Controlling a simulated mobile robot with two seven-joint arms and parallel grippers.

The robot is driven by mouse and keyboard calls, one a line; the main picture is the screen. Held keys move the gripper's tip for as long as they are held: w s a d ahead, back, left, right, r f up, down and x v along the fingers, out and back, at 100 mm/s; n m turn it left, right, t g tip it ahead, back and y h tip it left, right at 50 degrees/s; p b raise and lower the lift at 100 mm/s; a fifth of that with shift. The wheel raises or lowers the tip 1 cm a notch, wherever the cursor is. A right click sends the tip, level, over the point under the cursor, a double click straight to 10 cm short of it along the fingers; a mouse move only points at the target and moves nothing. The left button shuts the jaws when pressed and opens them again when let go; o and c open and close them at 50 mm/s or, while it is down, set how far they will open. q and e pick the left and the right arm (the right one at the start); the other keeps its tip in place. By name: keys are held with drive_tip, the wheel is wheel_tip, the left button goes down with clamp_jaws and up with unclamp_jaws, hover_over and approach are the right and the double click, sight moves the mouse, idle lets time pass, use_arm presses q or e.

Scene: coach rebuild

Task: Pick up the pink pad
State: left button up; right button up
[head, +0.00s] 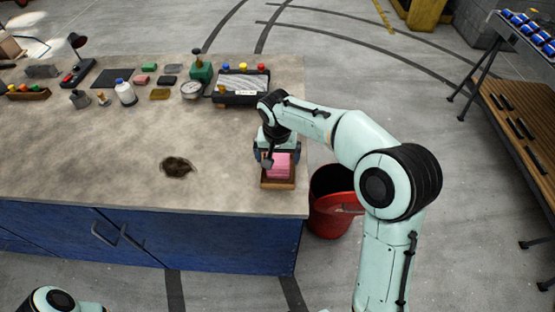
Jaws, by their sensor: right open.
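The pink pad (279,166) sits in a small brown wooden tray (277,186) near the front right corner of the workbench. My right gripper (267,162) is over the tray, pointing down, with a finger beside the left of the pad. It is open, and the arm hides part of the pad's far side. I cannot tell whether the fingers touch the pad. My left gripper is not in view; only a piece of my left arm shows at the bottom left.
A red bucket (330,215) stands on the floor right of the workbench (110,155). A dark stain (177,167) marks the bench top. A green can (201,72), a gauge (191,90), a white bottle (125,93) and several blocks stand along the back. The bench middle is clear.

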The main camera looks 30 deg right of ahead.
sight(277, 159)
drive_tip(key=c, duration=1)
drive_tip(key=shift+c, duration=0.2)
drive_tip(key=shift+r, duration=0.1)
use_arm(q)
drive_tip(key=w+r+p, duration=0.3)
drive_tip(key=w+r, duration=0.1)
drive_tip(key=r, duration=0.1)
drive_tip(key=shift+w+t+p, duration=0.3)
drive_tip(key=shift+p, duration=0.1)
use_arm(e)
wheel_tip(277, 159, up, 20)
drive_tip(key=shift+o, duration=0.4)
